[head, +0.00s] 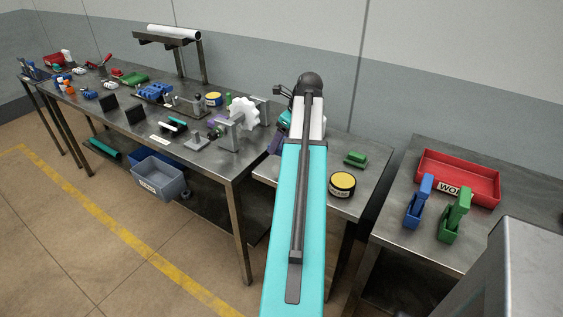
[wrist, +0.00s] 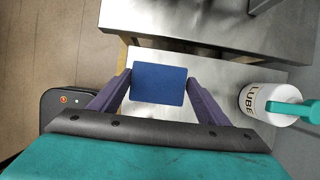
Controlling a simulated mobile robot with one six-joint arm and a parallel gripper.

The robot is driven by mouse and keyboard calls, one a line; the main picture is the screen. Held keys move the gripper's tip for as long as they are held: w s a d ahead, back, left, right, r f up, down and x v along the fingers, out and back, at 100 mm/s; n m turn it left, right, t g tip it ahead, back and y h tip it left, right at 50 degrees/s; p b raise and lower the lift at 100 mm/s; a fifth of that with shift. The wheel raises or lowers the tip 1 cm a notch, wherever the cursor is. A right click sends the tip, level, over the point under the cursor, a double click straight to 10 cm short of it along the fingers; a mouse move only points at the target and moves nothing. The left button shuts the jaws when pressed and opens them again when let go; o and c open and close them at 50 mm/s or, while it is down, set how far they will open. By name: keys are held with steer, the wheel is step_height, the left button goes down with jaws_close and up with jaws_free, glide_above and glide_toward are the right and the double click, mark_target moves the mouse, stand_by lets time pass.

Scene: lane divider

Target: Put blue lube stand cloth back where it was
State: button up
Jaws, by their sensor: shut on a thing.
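The blue cloth (wrist: 158,92) is a flat, dark blue rectangle in the wrist view. My gripper (wrist: 159,76) has purple fingers on its left and right sides and is shut on it. The cloth is over or near a steel table; I cannot tell whether it touches. A white bottle marked LUBE (wrist: 256,102), with a teal top, stands to the right of the gripper, apart from it. In the head view my teal arm hides most of the gripper and the cloth; a purple finger shows left of the arm.
The steel table (wrist: 215,78) has bare room around the cloth. In the head view, a yellow-lidded tin (head: 342,184) and a green block (head: 355,158) sit right of my arm. A cluttered long bench (head: 225,167) stands left; a red tray (head: 458,178) is on the right table.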

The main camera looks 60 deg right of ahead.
steer(key=shift+f+p, duration=0.3)
steer(key=shift+f, duration=2.15)
steer(key=shift+f+p, duration=0.3)
steer(key=shift+f, duration=1.55)
steer(key=shift+f, duration=0.15)
steer(key=o, duration=1)
steer(key=shift+r, duration=0.2)
steer(key=b+v, duration=0.1)
steer(key=v, duration=1.1)
steer(key=shift+r, duration=0.1)
